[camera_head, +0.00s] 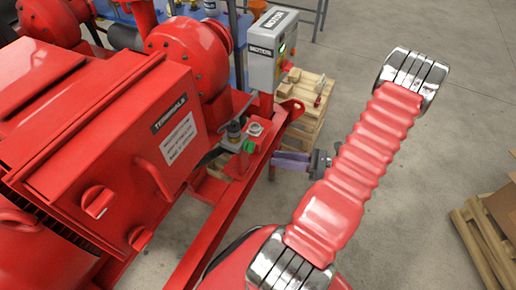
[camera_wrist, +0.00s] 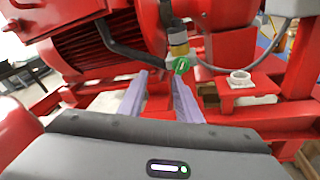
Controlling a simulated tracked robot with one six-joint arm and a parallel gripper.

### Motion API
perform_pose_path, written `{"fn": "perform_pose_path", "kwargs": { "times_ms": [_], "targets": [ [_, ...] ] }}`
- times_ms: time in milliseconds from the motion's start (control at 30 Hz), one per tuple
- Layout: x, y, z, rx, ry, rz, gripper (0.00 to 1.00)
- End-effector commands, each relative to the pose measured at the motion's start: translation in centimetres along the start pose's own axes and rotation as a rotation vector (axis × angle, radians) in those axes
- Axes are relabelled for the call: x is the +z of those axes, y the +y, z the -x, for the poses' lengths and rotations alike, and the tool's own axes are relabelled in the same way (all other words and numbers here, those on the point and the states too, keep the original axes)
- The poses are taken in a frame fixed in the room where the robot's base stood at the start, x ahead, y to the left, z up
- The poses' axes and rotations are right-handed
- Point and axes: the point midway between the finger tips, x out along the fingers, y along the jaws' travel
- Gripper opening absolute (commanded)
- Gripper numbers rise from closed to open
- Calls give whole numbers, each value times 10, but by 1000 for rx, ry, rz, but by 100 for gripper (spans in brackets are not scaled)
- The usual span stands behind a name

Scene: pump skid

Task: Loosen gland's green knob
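The green knob (camera_wrist: 181,65) hangs under a yellowish and grey fitting, likely the gland (camera_wrist: 178,42), in the wrist view. In the head view the green knob (camera_head: 250,146) is small, beside the dark fitting (camera_head: 234,129) near the red frame. My gripper (camera_wrist: 160,80) has two purple fingers, apart with nothing between them. In the wrist view the knob appears just beyond and slightly right of the fingertips, with no visible contact. In the head view my gripper (camera_head: 277,160) is right of the knob, fingers pointing left toward the skid.
A white hexagonal socket (camera_wrist: 241,80) sits on a red bracket right of the knob. The red terminal box (camera_head: 115,150) and motor are at left. A grey motor control box (camera_head: 270,50) stands behind, near a wooden pallet (camera_head: 305,105).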

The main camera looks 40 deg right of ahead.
Motion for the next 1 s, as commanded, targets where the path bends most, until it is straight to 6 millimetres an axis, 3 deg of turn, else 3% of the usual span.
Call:
{"fn": "perform_pose_path", "kwargs": {
  "times_ms": [133,333,767,1000],
  "targets": [
    [-18,-16,23,-89,-107,-93,31],
    [-28,-26,36,-140,-170,-142,31],
    [-27,-26,34,-140,-170,-142,31],
    [-24,-28,16,-138,-169,-142,31]
  ]
}}
